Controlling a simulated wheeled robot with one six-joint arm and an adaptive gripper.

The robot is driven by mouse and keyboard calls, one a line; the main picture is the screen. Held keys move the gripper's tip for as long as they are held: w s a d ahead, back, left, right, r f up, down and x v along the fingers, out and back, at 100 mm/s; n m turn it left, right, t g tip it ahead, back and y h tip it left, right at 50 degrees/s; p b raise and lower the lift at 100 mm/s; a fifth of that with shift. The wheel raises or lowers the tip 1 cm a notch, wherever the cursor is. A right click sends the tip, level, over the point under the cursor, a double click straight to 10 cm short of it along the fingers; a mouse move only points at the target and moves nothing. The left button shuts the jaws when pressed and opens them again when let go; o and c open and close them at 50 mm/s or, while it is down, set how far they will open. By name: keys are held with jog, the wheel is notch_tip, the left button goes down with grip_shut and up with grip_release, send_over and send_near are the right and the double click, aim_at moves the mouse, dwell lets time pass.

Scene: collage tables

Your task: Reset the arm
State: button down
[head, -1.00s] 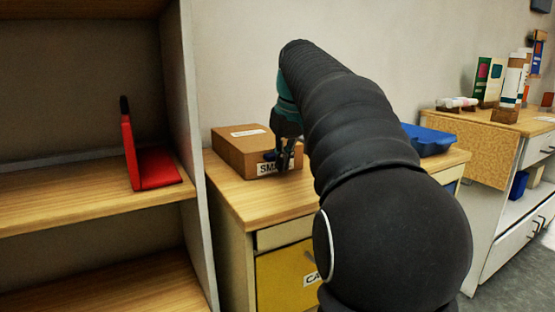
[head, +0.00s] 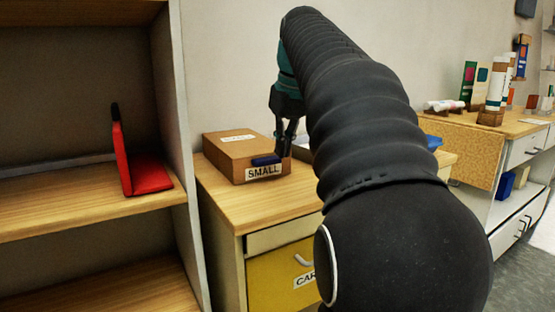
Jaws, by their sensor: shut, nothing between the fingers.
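My gripper (head: 284,150) hangs fingers down at the end of my dark, ribbed arm, right beside the front right of a brown box labelled "SMALL" (head: 226,159). It is shut with nothing in it. A small blue piece (head: 265,160) shows at the front of the box, above the label. I cannot tell whether the fingers touch the box. My arm hides much of the tabletop (head: 237,206) to the right.
A red stand (head: 148,176) sits on the shelf (head: 70,199) at left. A yellow drawer (head: 280,280) is below the tabletop. A blue tray (head: 433,142) is partly hidden behind my arm. A back-right cabinet (head: 528,133) holds several tubes and boxes.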

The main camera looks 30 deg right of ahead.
jog(key=s+a+f+t, duration=0.1)
jog(key=s+a+f, duration=0.6)
jog(key=s+a, duration=0.15)
jog(key=s+a+f, duration=0.3)
jog(key=s+f, duration=0.2)
jog(key=f, duration=0.4)
jog(key=s+a+f+t, duration=0.1)
jog(key=s+a+f, duration=0.2)
jog(key=s+f, duration=0.3)
notch_tip(320, 180, down, 4)
jog(key=shift+a+r, duration=0.1)
jog(key=shift+a, duration=0.25)
